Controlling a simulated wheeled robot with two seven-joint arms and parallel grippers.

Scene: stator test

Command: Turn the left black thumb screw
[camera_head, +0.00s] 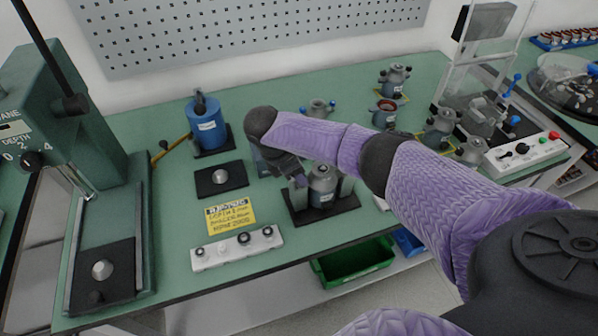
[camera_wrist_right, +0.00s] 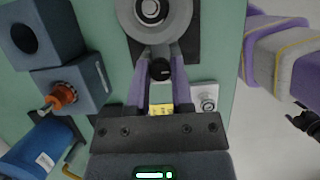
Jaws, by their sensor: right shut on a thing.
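A grey cylindrical stator (camera_head: 323,184) stands on a black base plate (camera_head: 338,209) near the front middle of the bench. It also shows at the top of the right wrist view (camera_wrist_right: 181,14). My right gripper (camera_head: 299,183) reaches down at the stator's left side. In the right wrist view, my right gripper (camera_wrist_right: 160,60) has its two fingers closed in on a black thumb screw (camera_wrist_right: 160,71) beside the stator. The gripper and forearm cover part of the fixture in the head view, and the thumb screw cannot be made out there. My left gripper is not in view.
A yellow label (camera_head: 230,216) and a white strip with black knobs (camera_head: 237,247) lie front left. A blue cylinder (camera_head: 207,128) stands behind, and a green press (camera_head: 60,110) at far left. A green bin (camera_head: 350,262) sits below the bench edge. Several motors stand at right.

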